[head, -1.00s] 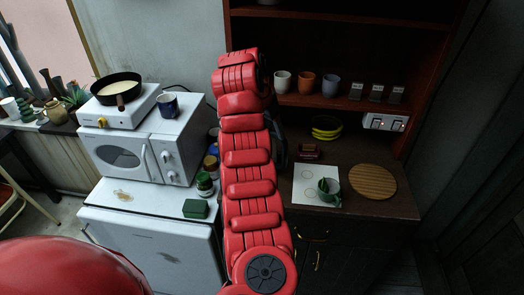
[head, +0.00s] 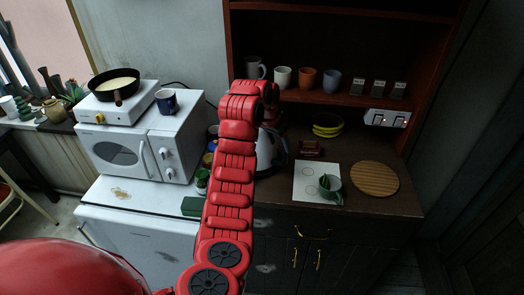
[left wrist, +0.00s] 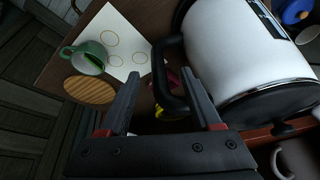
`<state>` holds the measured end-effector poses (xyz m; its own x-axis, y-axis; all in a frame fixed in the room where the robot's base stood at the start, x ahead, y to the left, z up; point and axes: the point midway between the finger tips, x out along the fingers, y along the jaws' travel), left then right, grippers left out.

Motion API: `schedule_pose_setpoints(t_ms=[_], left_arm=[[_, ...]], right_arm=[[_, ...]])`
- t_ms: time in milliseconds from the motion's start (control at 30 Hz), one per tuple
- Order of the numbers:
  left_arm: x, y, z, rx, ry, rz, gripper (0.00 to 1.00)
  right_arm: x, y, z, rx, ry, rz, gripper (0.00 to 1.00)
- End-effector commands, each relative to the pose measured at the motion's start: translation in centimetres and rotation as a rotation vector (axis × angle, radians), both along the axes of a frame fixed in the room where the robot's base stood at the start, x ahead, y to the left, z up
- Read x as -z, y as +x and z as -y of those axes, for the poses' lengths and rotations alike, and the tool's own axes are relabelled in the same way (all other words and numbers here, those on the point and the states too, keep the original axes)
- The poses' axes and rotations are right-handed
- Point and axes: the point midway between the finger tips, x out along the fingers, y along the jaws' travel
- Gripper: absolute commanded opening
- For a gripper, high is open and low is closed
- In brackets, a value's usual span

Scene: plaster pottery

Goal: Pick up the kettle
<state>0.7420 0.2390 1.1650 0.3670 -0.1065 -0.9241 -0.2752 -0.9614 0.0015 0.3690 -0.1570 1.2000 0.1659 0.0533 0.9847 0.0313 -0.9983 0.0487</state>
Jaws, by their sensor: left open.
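The kettle is white with a black handle and dark base. In the head view the kettle (head: 267,148) stands on the dark counter, partly hidden behind my left arm. In the left wrist view the kettle (left wrist: 245,50) fills the upper right, with its handle (left wrist: 160,72) showing between the fingers. My left gripper (left wrist: 160,74) is open, one finger on each side of the handle in that picture; I cannot tell whether either finger touches it. In the head view this gripper is hidden by the arm. My right gripper is not in view.
A white sheet (head: 305,184) with a green cup (head: 331,190) and a round wooden board (head: 374,179) lie right of the kettle. Several mugs stand on the shelf above. A microwave (head: 140,150) is left.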

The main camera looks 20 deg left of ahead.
Motion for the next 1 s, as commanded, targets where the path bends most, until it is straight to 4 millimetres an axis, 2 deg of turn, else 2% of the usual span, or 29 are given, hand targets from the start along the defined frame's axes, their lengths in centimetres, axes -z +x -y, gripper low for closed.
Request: schedule_pose_setpoints(t_ms=[267,300,367,400,500,700,767,1000], left_arm=[[1.3,0.7,0.2,-0.001,-0.001,0.001,0.65],[1.2,1.0,0.6,0.002,-0.001,-0.003,0.65],[2.0,1.4,0.8,0.001,0.000,-0.008,0.65],[3.0,1.6,0.9,0.001,-0.002,-0.009,0.65],[4.2,2.1,0.9,0.000,0.001,-0.002,0.65],[4.5,2.3,0.9,-0.001,0.002,0.001,0.65],[4.5,2.3,0.9,-0.001,0.002,0.001,0.58],[4.5,2.2,0.9,0.000,0.001,0.001,0.15]], right_arm=[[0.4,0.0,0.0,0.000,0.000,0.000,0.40],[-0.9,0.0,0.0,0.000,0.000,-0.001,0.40],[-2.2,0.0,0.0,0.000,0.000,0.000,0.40],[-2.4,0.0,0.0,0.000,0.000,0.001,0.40],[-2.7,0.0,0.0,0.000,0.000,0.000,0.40],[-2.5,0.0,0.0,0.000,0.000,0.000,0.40],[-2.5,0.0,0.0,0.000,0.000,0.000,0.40],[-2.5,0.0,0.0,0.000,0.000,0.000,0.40]])
